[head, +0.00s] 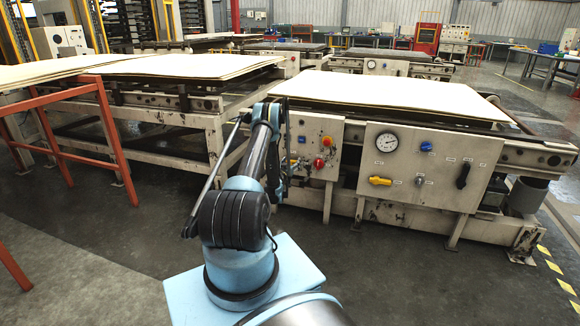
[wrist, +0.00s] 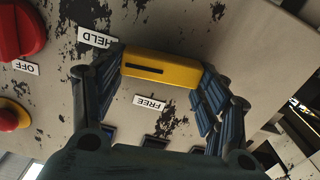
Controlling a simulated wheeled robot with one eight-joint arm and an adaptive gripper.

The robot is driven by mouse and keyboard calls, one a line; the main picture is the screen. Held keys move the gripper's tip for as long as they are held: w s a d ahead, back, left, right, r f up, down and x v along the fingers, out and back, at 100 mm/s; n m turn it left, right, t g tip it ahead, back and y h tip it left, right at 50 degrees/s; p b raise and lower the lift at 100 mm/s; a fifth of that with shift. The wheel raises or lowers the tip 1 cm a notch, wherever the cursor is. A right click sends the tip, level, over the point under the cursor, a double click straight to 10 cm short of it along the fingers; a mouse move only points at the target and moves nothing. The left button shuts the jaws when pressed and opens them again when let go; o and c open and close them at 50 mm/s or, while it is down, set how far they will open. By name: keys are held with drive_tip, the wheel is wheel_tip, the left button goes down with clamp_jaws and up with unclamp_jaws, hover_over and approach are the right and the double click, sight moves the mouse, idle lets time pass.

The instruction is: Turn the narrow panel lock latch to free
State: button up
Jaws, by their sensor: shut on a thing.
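The yellow lock latch (wrist: 160,68) is on the worn narrow panel (wrist: 235,35) in the wrist view. It lies nearly crosswise there, with its black slot at the end towards the HELD label (wrist: 97,38). The FREE label (wrist: 150,102) is below its middle; both labels appear upside down. My gripper (wrist: 164,66) is shut on the latch, one finger at each end. In the head view the narrow panel (head: 333,132) stands behind my arm, which hides the latch and my gripper.
A red knob (wrist: 20,30) with an OFF label and a red button on a yellow base (wrist: 12,115) sit left of my fingers in the wrist view. A wider panel (head: 455,150) with a gauge and handles is to the right. An orange-red rail (head: 110,130) stands left.

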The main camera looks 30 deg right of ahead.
drive_tip(key=n, duration=0.4)
drive_tip(key=shift+w+a, duration=0.15)
drive_tip(key=shift+w, duration=0.1)
drive_tip(key=n, duration=0.4)
drive_tip(key=shift+w+a+n, duration=0.15)
drive_tip(key=shift+n, duration=0.25)
drive_tip(key=n, duration=0.4)
drive_tip(key=shift+w+a+f, duration=0.15)
drive_tip(key=shift+w+a+f+n, duration=0.1)
drive_tip(key=shift+f+n, duration=0.05)
drive_tip(key=shift+n, duration=1.95)
drive_tip(key=o, duration=1)
drive_tip(key=shift+f, duration=0.1)
